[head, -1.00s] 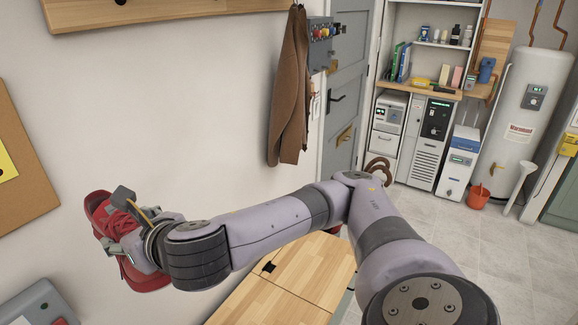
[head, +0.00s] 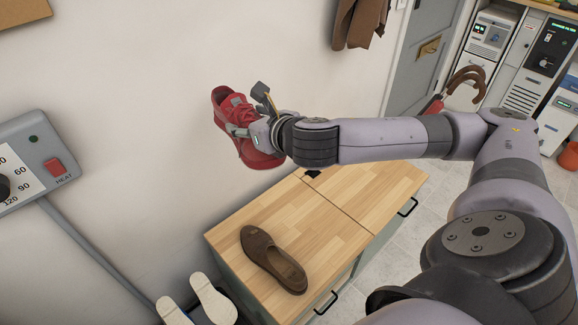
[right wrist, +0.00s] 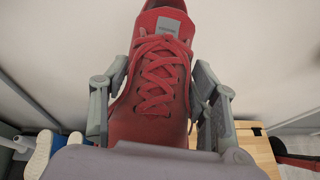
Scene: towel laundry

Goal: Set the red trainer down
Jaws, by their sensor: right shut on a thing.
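The red trainer (head: 240,122) is held up in the air near the wall, above the back of the wooden-topped cabinet (head: 312,212) in the head view. My right gripper (head: 246,130) is shut on it. In the right wrist view the red trainer (right wrist: 155,85), with red laces, sits between the two grey fingers of the right gripper (right wrist: 160,95), one on each side. My left gripper is not in view.
A pair of white-soled shoes (head: 212,300) is at the lower left beside the cabinet. A heater control box (head: 30,160) is on the wall. A brown coat (head: 362,22) hangs at the top. The cabinet top right of the brown shoe is bare.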

